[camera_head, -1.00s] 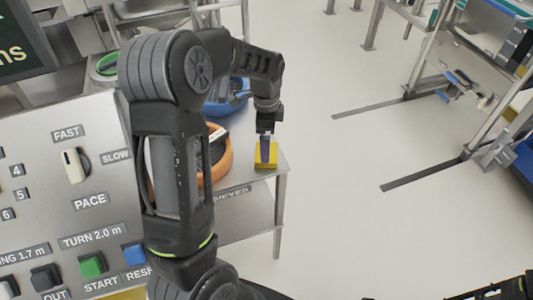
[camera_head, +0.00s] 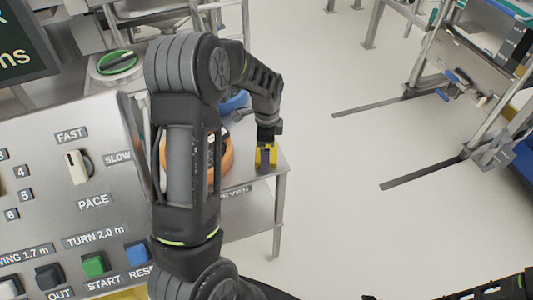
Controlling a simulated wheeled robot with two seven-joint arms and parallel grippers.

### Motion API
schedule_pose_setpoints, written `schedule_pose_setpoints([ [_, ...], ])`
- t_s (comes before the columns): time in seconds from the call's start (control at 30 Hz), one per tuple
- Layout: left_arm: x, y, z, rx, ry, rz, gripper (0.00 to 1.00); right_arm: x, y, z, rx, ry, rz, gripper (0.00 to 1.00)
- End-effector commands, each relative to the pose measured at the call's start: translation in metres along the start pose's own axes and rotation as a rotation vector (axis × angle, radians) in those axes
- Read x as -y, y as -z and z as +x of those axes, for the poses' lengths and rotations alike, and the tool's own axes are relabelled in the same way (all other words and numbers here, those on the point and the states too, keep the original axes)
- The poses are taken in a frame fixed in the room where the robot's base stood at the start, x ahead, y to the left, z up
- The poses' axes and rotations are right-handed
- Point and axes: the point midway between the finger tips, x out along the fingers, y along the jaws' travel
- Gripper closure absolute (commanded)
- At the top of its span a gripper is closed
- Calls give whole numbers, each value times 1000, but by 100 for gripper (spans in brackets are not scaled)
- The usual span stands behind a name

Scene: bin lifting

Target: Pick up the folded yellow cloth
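The folded yellow cloth (camera_head: 273,158) lies near the front right corner of the small metal table (camera_head: 250,190). My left gripper (camera_head: 265,163) points down at it, and its dark fingers overlap the cloth in the picture. Yellow shows on both sides of the fingers. The view does not show whether the fingers are apart or closed on the cloth. Of my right arm only a dark part shows at the bottom right; its gripper is not in view.
An orange round sieve (camera_head: 226,155) and a blue bowl-like item (camera_head: 235,102) stand on the table behind my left arm. A control panel (camera_head: 60,190) with buttons fills the left. The floor (camera_head: 360,200) to the right is clear. A metal frame (camera_head: 470,120) stands further right.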

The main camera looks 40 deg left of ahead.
Motion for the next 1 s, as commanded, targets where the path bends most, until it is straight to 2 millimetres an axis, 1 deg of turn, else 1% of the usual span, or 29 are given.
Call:
schedule_pose_setpoints([
  [0.27,0,0,0,0,0,0,0,0,0,0,0,0,0,64],
  [1.0,0,0,0,0,0,0,60,0,0,0,0,0,0,64],
])
